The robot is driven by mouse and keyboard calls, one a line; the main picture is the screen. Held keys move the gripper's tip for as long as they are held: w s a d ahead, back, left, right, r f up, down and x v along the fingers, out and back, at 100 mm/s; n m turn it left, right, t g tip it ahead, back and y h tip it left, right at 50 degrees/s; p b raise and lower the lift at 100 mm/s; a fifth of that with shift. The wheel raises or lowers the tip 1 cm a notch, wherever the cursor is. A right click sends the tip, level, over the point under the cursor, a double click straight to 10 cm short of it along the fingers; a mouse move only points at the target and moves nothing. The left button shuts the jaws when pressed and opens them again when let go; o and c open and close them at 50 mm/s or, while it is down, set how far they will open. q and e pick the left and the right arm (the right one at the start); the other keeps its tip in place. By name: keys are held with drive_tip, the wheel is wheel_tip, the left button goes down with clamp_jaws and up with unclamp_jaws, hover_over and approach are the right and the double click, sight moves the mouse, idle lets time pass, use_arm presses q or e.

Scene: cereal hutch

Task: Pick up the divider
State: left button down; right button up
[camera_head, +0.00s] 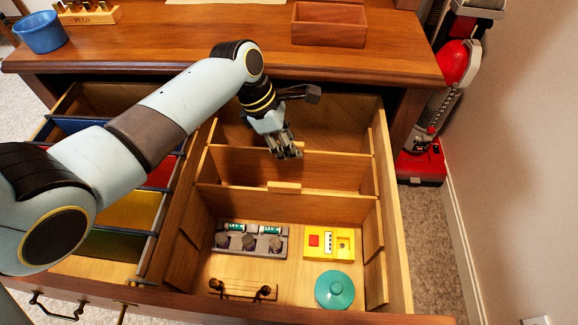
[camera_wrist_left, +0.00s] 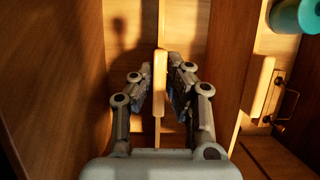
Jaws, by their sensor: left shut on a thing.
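The divider (camera_head: 335,172) is a thin wooden panel standing upright across the open right-hand drawer, behind a second wooden divider (camera_head: 230,203). My left gripper (camera_head: 286,153) reaches down over the middle of its top edge. In the left wrist view my left gripper (camera_wrist_left: 160,88) has its fingers on both sides of the divider's raised tab (camera_wrist_left: 159,72), shut on it. The divider still stands between the drawer's side walls. The second divider also shows at the right of the left wrist view (camera_wrist_left: 232,65). My right gripper is not in view.
The front compartment holds a grey battery holder (camera_head: 250,243), a yellow box (camera_head: 328,243), a teal round lid (camera_head: 334,290) and a small rack (camera_head: 242,290). An open drawer with coloured compartments (camera_head: 130,208) lies left. A wooden box (camera_head: 330,24) sits on the desktop.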

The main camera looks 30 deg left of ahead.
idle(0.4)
use_arm(q)
drive_tip(key=shift+r, duration=0.5)
wheel_tip(320, 180, up, 27)
drive_tip(key=p, duration=1.1)
